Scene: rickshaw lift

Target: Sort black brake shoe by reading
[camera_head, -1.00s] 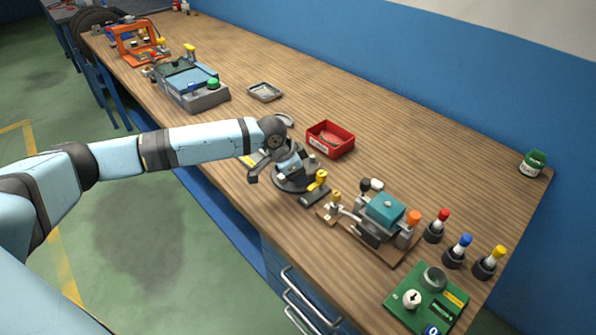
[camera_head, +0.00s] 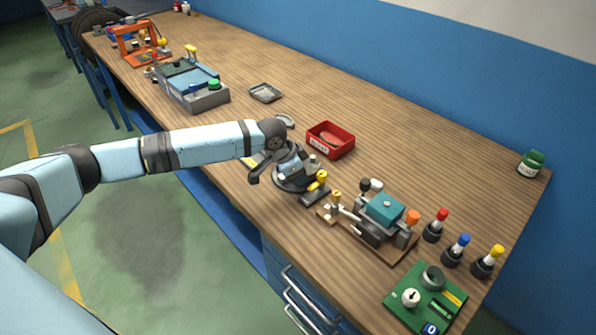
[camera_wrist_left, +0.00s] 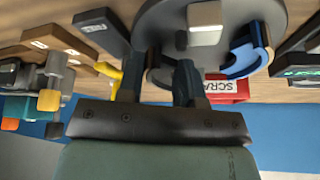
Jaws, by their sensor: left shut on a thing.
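My left gripper (camera_head: 288,168) is over the round grey fixture (camera_head: 293,184) near the front edge of the bench. In the left wrist view its two fingers (camera_wrist_left: 157,82) are closed around a dark piece (camera_wrist_left: 154,58), apparently the black brake shoe, mostly hidden between them. The grey disc of the fixture fills the top of that view, with a pale block (camera_wrist_left: 205,22) and a blue curved part (camera_wrist_left: 246,57) on it. A red bin (camera_head: 331,140) stands just behind the fixture; its label reads SCRA in the wrist view, the end cut off. My right gripper is not in view.
A black clamp with a yellow knob (camera_head: 320,177) sits right beside the fixture. Farther right are a teal-topped device (camera_head: 384,207), several colour-topped bottles (camera_head: 459,246) and a green board (camera_head: 426,298). A grey tray (camera_head: 265,92) lies behind.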

